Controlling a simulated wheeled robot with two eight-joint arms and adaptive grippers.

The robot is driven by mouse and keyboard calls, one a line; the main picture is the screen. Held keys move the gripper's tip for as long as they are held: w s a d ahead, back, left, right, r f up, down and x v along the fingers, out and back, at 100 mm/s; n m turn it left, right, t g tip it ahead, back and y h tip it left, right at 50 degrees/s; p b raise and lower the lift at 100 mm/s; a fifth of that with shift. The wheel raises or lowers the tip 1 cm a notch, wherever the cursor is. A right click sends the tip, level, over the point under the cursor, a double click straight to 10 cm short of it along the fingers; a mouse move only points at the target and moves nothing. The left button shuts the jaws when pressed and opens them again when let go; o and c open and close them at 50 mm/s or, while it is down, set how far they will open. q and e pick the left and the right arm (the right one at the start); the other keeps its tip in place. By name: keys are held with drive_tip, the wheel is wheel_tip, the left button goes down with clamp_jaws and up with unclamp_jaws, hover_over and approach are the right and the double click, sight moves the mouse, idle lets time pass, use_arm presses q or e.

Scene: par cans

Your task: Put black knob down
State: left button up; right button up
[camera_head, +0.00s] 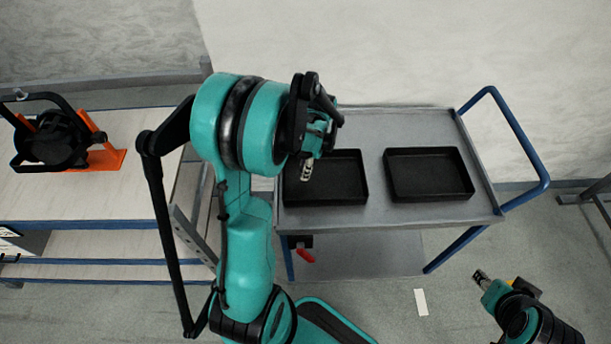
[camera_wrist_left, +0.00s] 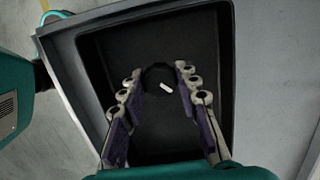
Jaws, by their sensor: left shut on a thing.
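My left gripper (camera_head: 308,168) points down over the left black tray (camera_head: 345,198) on the grey cart. In the left wrist view the fingers (camera_wrist_left: 158,75) are shut on the black knob (camera_wrist_left: 155,72), a dark round piece with a white mark on it. The knob is hard to make out against the dark tray floor (camera_wrist_left: 150,145), and I cannot tell whether it touches that floor. In the head view the knob is too dark and small to make out. My right gripper (camera_head: 481,277) hangs low at the right, away from the cart; its jaw state is unclear.
A second black tray (camera_head: 428,174), seemingly empty, lies on the right of the cart (camera_head: 385,122). A blue handle (camera_head: 520,140) sticks out at the cart's right. On the left workbench (camera_head: 60,205) stands a black par can (camera_head: 55,140) with an orange bracket (camera_head: 105,158).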

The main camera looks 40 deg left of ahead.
use_arm(q)
drive_tip(key=shift+f+b, duration=0.7)
drive_tip(key=shift+f, duration=1.2)
drive_tip(key=shift+f, duration=0.25)
drive_tip(key=o, duration=1)
drive_tip(key=shift+r, duration=0.1)
drive_tip(key=shift+o, duration=0.2)
drive_tip(key=shift+r, duration=0.1)
